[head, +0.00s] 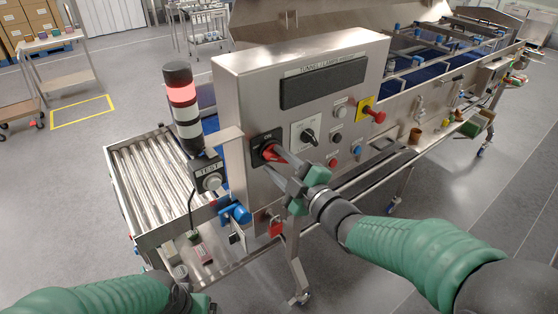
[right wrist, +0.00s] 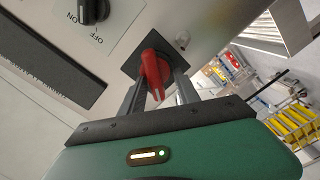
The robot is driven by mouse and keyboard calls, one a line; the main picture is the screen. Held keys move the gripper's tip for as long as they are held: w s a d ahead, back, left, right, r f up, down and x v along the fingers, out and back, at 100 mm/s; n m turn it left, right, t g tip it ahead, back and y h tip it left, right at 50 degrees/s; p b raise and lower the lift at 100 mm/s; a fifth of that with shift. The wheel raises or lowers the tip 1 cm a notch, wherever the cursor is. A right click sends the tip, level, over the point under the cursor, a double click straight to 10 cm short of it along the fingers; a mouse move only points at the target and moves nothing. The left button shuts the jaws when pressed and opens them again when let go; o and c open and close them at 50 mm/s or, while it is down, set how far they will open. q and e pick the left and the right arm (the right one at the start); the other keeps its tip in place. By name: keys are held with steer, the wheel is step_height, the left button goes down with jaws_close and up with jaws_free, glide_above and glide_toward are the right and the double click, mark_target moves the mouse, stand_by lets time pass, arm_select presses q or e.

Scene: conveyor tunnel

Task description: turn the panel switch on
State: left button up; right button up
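A red rotary switch (head: 268,151) on a black plate marked ON sits at the left of the steel control panel (head: 240,95). Its handle (right wrist: 152,72) also shows in the right wrist view. My right gripper (head: 282,160) is at this switch, with one finger on each side of the handle. In the right wrist view the fingers (right wrist: 158,90) look apart, with gaps beside the handle; firm contact cannot be seen. A black rotary knob (head: 308,136) on a white plate is just right. My left arm enters low left; its gripper's green body (head: 200,303) is cut off, fingers unseen.
A TEST box (head: 209,179) and a red-white stack light (head: 182,105) stand left of the panel. A red emergency button (head: 376,115) and small buttons sit right. A blue knob (head: 238,213) and red padlock (head: 275,226) are below. Rollers (head: 150,175) lie left.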

steer(key=shift+c, duration=0.6)
steer(key=shift+d, duration=0.15)
steer(key=shift+c, duration=1.2)
steer(key=shift+w+d+f, duration=0.15)
steer(key=shift+w+d, duration=0.05)
steer(key=shift+d, duration=0.35)
jaws_close()
steer(key=shift+d, duration=0.15)
arm_select(q)
steer(key=shift+w+d, duration=0.1)
steer(key=shift+d, duration=0.35)
arm_select(e)
steer(key=shift+s+a, duration=0.1)
steer(key=shift+a, duration=0.1)
